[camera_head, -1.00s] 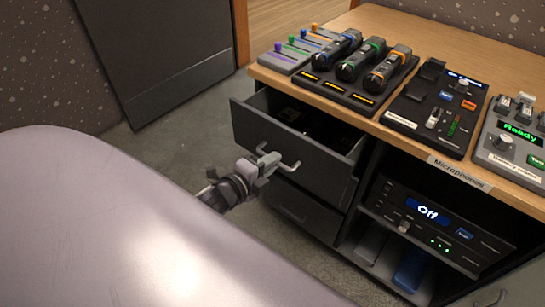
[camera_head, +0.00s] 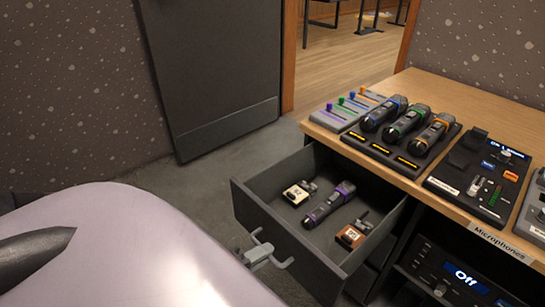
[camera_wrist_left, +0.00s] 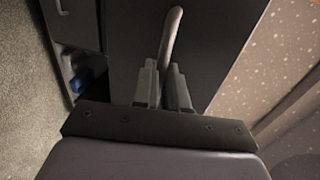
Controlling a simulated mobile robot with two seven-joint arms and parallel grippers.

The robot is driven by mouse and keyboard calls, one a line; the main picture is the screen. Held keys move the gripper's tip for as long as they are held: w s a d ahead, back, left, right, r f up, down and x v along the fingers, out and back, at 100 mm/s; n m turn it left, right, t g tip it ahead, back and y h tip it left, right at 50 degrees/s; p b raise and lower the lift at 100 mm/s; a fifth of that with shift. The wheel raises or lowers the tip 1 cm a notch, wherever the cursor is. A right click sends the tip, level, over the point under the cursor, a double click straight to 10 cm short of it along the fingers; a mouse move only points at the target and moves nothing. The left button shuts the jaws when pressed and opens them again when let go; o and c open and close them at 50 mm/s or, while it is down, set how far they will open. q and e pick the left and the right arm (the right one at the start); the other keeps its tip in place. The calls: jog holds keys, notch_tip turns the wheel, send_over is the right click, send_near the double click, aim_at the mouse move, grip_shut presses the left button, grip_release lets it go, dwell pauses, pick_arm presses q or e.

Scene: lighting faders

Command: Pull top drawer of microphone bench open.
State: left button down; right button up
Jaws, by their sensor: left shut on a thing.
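The top drawer (camera_head: 318,259) of the microphone bench (camera_head: 485,238) stands well out from the cabinet in the head view. Its inside shows a purple-banded microphone (camera_head: 329,203) and two small tagged items, one cream (camera_head: 299,193) and one brown (camera_head: 353,235). My left gripper (camera_head: 258,256) is at the drawer's front, shut on the drawer handle (camera_head: 281,261). In the left wrist view the gripper's fingers (camera_wrist_left: 163,88) close around the handle bar (camera_wrist_left: 171,35) against the dark drawer front. My right gripper is in neither view.
On the bench top are a fader strip (camera_head: 345,109), several microphones in a dock (camera_head: 402,139) and a control panel (camera_head: 478,179). A rack unit showing "Off" (camera_head: 462,277) sits below. A dark door (camera_head: 215,70) stands behind, with clear floor (camera_head: 205,185) before it.

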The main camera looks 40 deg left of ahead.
pick_arm(q)
jog(key=shift+s, duration=0.3)
jog(key=c, duration=1.2)
grip_release()
jog(key=shift+s, duration=0.1)
jog(key=v, duration=0.7)
jog(key=shift+a+p, duration=0.1)
jog(key=shift+p, duration=0.2)
